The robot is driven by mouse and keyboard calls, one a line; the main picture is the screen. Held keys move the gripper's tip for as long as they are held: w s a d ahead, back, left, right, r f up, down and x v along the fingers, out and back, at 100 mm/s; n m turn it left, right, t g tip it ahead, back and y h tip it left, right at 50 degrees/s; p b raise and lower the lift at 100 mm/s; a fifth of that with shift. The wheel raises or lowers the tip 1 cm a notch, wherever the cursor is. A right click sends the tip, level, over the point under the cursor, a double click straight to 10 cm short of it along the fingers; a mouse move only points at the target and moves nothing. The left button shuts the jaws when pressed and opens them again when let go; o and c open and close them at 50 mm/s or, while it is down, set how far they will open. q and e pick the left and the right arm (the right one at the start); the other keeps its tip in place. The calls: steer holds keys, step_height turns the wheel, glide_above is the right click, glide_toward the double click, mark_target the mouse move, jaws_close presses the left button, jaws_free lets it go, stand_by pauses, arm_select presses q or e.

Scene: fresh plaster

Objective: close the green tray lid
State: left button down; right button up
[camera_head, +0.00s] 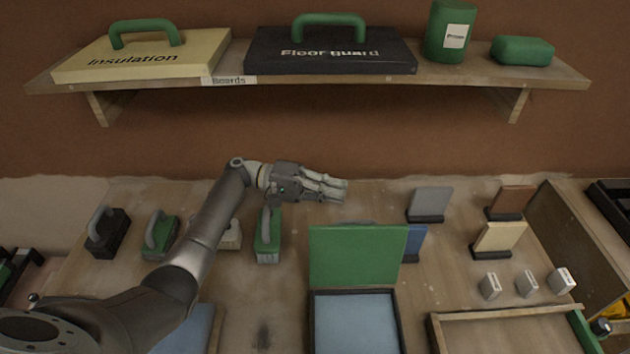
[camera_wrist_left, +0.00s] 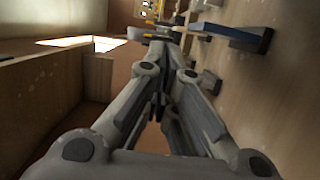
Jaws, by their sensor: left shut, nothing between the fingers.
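The green tray lid (camera_head: 358,255) stands raised at the back edge of a dark-rimmed tray (camera_head: 398,315) with a light blue inside, so the tray is open. My left gripper (camera_head: 342,190) is shut and empty. It is above the table, behind and above the lid's top edge, with its fingers pointing right. In the left wrist view its fingers (camera_wrist_left: 162,100) come together with nothing between them. No gap or contact with the lid can be judged from the wrist view. My right gripper is not in view.
Several handled tools, including a green one (camera_head: 268,238), stand left of the lid. A blue block (camera_head: 415,243) is just behind its right side. Sanding blocks (camera_head: 430,203) stand to the right. A wooden frame (camera_head: 510,312) lies front right. A loaded shelf (camera_head: 300,82) hangs above.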

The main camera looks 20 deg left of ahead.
arm_select(q)
steer(key=s+d+p, duration=0.1)
steer(key=d, duration=0.1)
steer(key=s+d+p, duration=0.2)
steer(key=shift+s+d, duration=0.1)
steer(key=shift+s, duration=0.1)
steer(key=shift+f, duration=0.1)
stand_by(0.3)
